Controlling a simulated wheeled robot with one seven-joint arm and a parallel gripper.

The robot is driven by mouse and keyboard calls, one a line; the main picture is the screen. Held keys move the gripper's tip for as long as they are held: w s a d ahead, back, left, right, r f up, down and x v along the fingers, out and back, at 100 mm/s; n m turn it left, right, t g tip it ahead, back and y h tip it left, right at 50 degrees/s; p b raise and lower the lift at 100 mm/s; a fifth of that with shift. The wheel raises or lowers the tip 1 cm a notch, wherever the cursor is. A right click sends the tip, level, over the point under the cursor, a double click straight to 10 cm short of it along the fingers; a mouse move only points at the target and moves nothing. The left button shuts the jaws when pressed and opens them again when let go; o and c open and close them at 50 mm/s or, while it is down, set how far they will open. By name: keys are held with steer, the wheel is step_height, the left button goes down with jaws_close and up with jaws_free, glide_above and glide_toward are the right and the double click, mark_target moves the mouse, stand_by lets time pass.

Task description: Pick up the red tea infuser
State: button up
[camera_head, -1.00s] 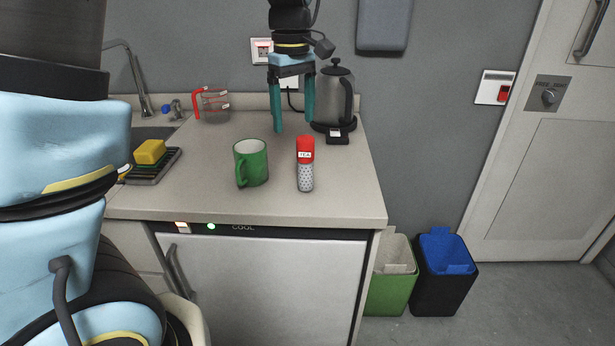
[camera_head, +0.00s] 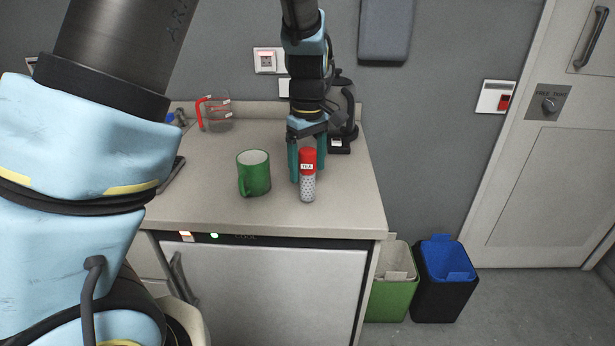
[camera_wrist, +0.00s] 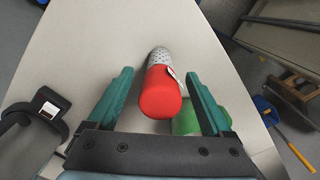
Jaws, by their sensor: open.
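The red tea infuser (camera_head: 307,163) has a red upper part with a white label reading TEA and a perforated silver-grey lower part. It stands upright on the worktop, right of the green mug. My gripper (camera_head: 308,172) is low over the worktop with its teal fingers just behind the infuser. In the wrist view, the infuser (camera_wrist: 161,95) lies between and ahead of the spread fingers of my gripper (camera_wrist: 163,80). The fingers are open, with a gap visible on each side of the infuser.
A green mug (camera_head: 254,173) stands close left of the infuser. A kettle (camera_head: 345,108) is behind my gripper, partly hidden. A measuring jug (camera_head: 216,113) stands at the back left. The worktop (camera_head: 210,202) is clear in front. Bins stand on the floor at right.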

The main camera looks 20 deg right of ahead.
steer(key=shift+f, duration=0.45)
jaws_close()
stand_by(0.4)
